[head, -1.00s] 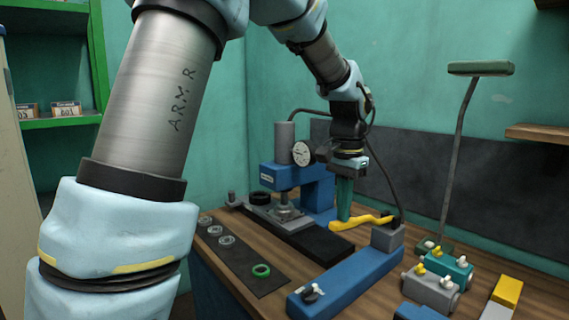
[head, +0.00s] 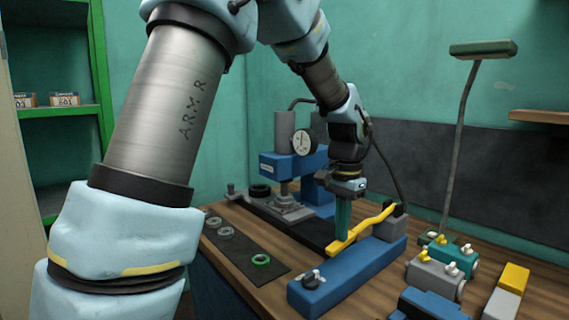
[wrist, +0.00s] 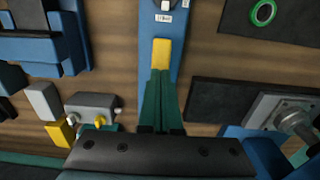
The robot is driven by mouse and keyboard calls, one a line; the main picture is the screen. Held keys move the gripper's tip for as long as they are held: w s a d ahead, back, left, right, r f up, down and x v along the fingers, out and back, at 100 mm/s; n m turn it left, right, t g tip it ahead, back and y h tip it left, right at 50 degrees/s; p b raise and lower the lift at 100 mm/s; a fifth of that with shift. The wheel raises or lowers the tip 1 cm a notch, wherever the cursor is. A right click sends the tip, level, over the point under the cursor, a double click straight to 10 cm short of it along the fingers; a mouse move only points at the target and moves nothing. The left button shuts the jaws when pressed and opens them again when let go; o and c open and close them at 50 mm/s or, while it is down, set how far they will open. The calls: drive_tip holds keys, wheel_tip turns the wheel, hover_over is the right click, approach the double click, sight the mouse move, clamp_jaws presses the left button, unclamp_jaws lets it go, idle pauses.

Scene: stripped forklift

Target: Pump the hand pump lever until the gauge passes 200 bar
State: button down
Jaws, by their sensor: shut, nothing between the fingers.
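The yellow pump lever (head: 362,228) slopes down from its pivot at the back of the long blue pump body (head: 345,278) to a low near end. My gripper (head: 341,238) points straight down with its teal fingers shut and empty. The fingertips are at the top of the lever's low end and seem to touch it. In the wrist view the yellow lever end (wrist: 161,53) shows just beyond my closed fingers (wrist: 160,75). The round white gauge (head: 303,142) is on the blue press (head: 283,168); its needle is too small to read.
A black strip with rings, one a green ring (head: 261,260), lies left of the pump. Valve blocks (head: 436,275) stand to the right. A lamp (head: 468,110) rises behind them. A black hose runs behind my wrist. Bare bench shows between the pump and valve blocks.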

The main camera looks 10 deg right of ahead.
wheel_tip(320, 180, up, 8)
drive_tip(key=p, duration=0.7)
drive_tip(key=shift+d+r, duration=0.15)
drive_tip(key=shift+r, duration=0.05)
drive_tip(key=shift+f, duration=0.15)
wheel_tip(320, 180, down, 5)
drive_tip(key=b, duration=0.3)
wheel_tip(320, 180, up, 12)
drive_tip(key=p, duration=0.8)
drive_tip(key=shift+r, duration=0.25)
drive_tip(key=shift+w+d, duration=0.1)
